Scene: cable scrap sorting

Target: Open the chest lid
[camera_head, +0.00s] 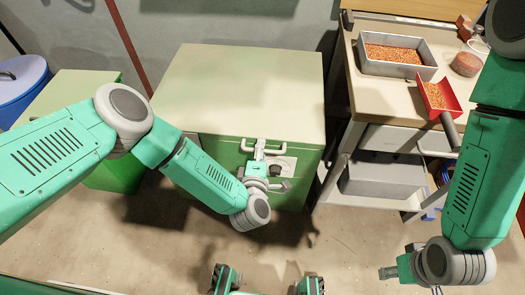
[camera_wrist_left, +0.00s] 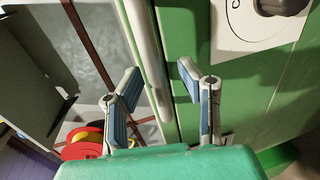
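The chest (camera_head: 225,150) is a green box with a pale cream lid (camera_head: 240,90), which lies flat and looks shut in the head view. A light grey handle (camera_head: 260,146) is on its front near the top edge. My left gripper (camera_head: 258,168) is at the chest front by this handle. In the left wrist view my left gripper (camera_wrist_left: 160,85) is open, with a finger on either side of the grey handle bar (camera_wrist_left: 148,55); firm contact is not visible. My right gripper (camera_head: 389,272) is low at the right, away from the chest; its finger opening is unclear.
A workbench (camera_head: 350,85) at the right holds a metal tray (camera_head: 370,67) of copper granules and a red scoop (camera_head: 437,97). A blue bin (camera_head: 20,82) and a smaller green cabinet (camera_head: 75,88) are at the left. The floor in front is clear.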

